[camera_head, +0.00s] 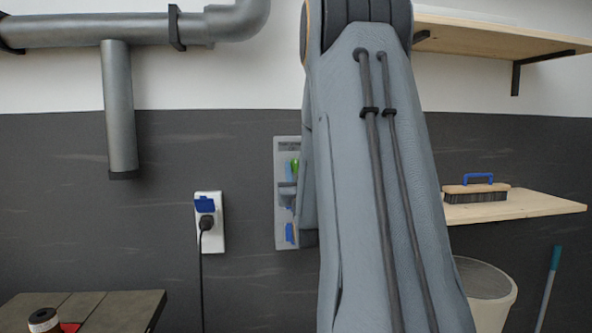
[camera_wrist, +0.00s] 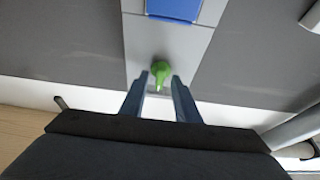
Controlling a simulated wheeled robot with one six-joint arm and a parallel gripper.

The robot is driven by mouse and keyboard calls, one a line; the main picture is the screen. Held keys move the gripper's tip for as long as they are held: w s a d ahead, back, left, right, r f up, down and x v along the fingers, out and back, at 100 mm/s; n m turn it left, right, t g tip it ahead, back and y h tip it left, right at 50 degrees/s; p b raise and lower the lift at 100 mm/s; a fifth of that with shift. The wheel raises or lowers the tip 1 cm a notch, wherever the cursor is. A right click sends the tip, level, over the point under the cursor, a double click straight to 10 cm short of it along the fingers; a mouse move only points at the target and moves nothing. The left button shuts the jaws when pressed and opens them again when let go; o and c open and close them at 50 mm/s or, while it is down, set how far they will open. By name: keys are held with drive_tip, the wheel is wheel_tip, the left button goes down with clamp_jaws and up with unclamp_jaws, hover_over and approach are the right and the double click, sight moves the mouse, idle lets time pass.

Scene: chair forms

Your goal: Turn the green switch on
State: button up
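The green switch (camera_head: 295,168) is on a tall grey wall panel (camera_head: 282,235), partly covered by my arm in the head view. In the wrist view the green switch (camera_wrist: 160,72) is a rounded knob with a narrow tip, on the light grey panel (camera_wrist: 143,40). My gripper (camera_wrist: 161,79) is open, with one blue-grey finger on each side of the switch. The fingertips are about level with the switch, with a gap showing on both sides. I cannot tell whether they touch the panel. My gripper's fingers are hidden in the head view.
A blue part (camera_wrist: 175,8) is on the same panel. Left of it is a white socket (camera_head: 217,240) with a black plug. A shelf (camera_head: 535,208) with a brush (camera_head: 476,192) and a bin (camera_head: 490,300) are at right. A dark table (camera_head: 115,308) stands at lower left.

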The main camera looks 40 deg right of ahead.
clamp_jaws()
drive_tip(key=shift+m, duration=0.3)
drive_tip(key=m+b, duration=0.1)
drive_tip(key=m+g+h+b, duration=0.1)
drive_tip(key=m, duration=0.1)
drive_tip(key=shift+w+a+f+m+b, duration=0.1)
drive_tip(key=shift+a+m+b, duration=0.05)
drive_tip(key=shift+m+b, duration=0.2)
drive_tip(key=m+g+h+b, duration=0.1)
drive_tip(key=m, duration=0.2)
drive_tip(key=m+g+h+b, duration=0.1)
drive_tip(key=m+g+b, duration=0.1)
drive_tip(key=m, duration=0.1)
drive_tip(key=shift+a, duration=0.1)
drive_tip(key=m+g+b, duration=0.1)
drive_tip(key=m, duration=0.1)
drive_tip(key=m+g+b, duration=0.1)
drive_tip(key=m, duration=0.1)
drive_tip(key=m+b, duration=0.1)
drive_tip(key=m, duration=0.2)
drive_tip(key=shift+w+a+r+g+h, duration=0.1)
drive_tip(key=shift+r+g+h, duration=0.15)
drive_tip(key=shift+g+h, duration=0.15)
drive_tip(key=m+g, duration=0.1)
drive_tip(key=m, duration=0.1)
drive_tip(key=m+y+b, duration=0.1)
drive_tip(key=m, duration=0.2)
drive_tip(key=shift+r+g, duration=0.1)
drive_tip(key=shift+g, duration=0.3)
